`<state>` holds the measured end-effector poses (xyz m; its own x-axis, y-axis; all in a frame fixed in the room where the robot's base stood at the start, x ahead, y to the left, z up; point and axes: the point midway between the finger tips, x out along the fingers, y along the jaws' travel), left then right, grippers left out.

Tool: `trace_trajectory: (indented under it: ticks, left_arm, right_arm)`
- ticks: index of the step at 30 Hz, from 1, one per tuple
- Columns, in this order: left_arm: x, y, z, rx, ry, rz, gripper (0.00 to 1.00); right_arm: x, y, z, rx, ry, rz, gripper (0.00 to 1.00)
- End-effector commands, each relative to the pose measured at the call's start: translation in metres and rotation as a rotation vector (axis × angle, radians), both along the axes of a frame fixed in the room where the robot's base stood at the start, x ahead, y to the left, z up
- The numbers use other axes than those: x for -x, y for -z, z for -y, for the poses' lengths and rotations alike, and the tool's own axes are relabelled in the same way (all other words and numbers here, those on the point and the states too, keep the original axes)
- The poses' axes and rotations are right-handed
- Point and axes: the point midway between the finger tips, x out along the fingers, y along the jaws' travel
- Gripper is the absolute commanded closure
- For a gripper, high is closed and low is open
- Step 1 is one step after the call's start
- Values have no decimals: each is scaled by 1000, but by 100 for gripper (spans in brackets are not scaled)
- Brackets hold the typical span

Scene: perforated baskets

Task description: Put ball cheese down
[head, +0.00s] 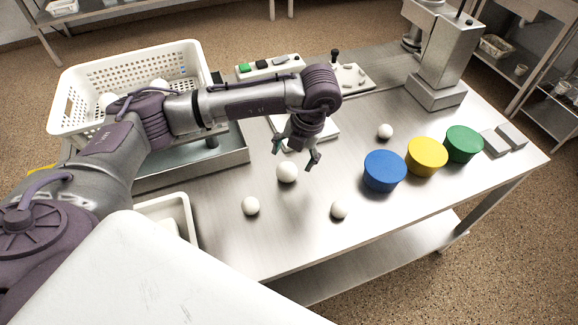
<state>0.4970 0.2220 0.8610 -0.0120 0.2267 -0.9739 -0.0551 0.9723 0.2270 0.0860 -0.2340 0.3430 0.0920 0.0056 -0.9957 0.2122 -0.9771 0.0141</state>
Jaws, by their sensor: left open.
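Several white ball cheeses are in the head view. One ball cheese (287,172) is just below my left gripper (295,157), whose fingers are spread apart; the ball looks free of them, and I cannot tell whether it rests fully on the table. Another ball (251,206) lies to the lower left, one (340,210) to the lower right, and one (385,131) farther right near the colored round blocks. More white balls (158,86) show inside the white perforated basket (130,61), partly hidden by my left arm. My right gripper is not in view.
A blue (385,171), a yellow (426,157) and a green round block (463,145) stand at the right of the metal table (300,245). A scale-like metal device (440,70) stands behind them. A button panel (270,67) is at the back. The table's front middle is mostly clear.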

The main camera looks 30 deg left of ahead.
Motion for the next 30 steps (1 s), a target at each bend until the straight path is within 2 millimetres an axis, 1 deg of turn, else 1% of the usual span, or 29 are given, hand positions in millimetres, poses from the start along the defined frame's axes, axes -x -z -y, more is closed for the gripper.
trace_trajectory:
  ticks: [1,3,6,9,14,26,28,30]
  left_arm:
    - [-1,-10,3,1,2,5,21]
    - [-1,-23,6,1,1,4,21]
    - [-1,-37,9,0,0,2,21]
    - [-1,-47,11,0,-1,2,21]
    - [-1,-52,12,0,0,-1,21]
    - [-1,-51,12,0,0,-1,21]
    - [-1,-54,12,0,-1,-1,21]
    - [-1,-63,12,0,-1,0,21]
  right_arm:
    - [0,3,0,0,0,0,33]
    - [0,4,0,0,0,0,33]
    - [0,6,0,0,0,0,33]
    - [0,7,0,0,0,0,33]
    - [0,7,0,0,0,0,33]
    - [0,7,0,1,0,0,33]
    - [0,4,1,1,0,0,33]
    - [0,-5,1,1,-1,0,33]
